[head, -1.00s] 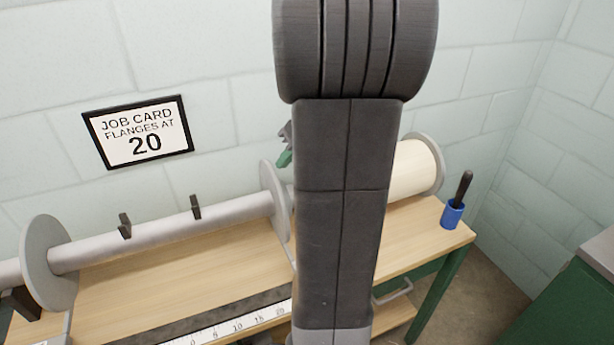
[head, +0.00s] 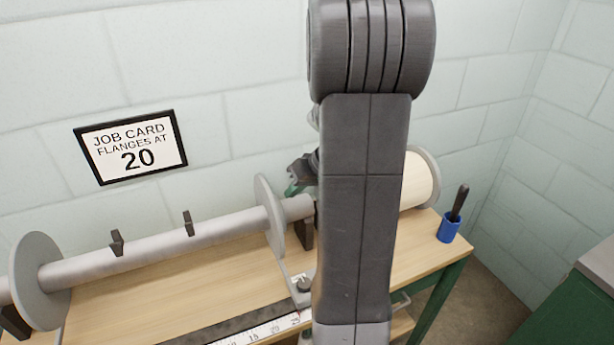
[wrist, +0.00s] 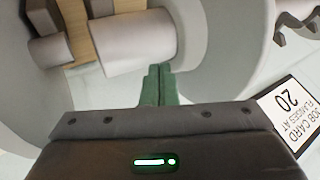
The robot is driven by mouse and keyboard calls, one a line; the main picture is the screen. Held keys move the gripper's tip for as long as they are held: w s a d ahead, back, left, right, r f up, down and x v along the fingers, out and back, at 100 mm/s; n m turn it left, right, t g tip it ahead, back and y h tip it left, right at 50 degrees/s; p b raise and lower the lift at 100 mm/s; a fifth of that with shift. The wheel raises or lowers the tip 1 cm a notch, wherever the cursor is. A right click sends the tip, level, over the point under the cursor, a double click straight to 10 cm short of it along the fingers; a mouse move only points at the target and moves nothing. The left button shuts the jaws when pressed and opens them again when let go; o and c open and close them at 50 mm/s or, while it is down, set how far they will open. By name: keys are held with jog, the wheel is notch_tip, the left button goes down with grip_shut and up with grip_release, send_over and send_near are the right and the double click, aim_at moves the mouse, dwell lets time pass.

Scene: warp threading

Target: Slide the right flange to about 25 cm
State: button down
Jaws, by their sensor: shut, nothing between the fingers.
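The right flange (head: 268,215) is a grey disc on the horizontal beam (head: 205,231). A bracket at its foot (head: 303,284) stands beside the white ruler (head: 255,333), near the high-number end; the exact reading is unclear. My gripper (head: 293,189), with green fingertips, is just right of the flange's upper part, partly behind my arm. In the wrist view its fingers (wrist: 157,83) are shut and empty, near the beam's end (wrist: 130,45). The right flange (wrist: 220,55) is on the right in that view. Contact cannot be told.
A cream roll (head: 417,181) stands right of my arm, near a blue cup (head: 450,227) on the wooden table (head: 420,250). The job card (head: 132,147) on the wall reads 20.

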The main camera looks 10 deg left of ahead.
aim_at(279, 205)
jog(key=s+a+p, duration=0.1)
jog(key=s+a, duration=0.1)
jog(key=shift+a, duration=0.4)
jog(key=shift+s+a, duration=0.2)
jog(key=shift+a+f, duration=0.1)
jog(key=shift+f, duration=0.05)
jog(key=shift+s+a+b, duration=0.15)
jog(key=shift+s+b, duration=0.05)
jog(key=shift+b, duration=0.35)
jog(key=shift+s+a, duration=0.2)
jog(key=shift+a, duration=0.1)
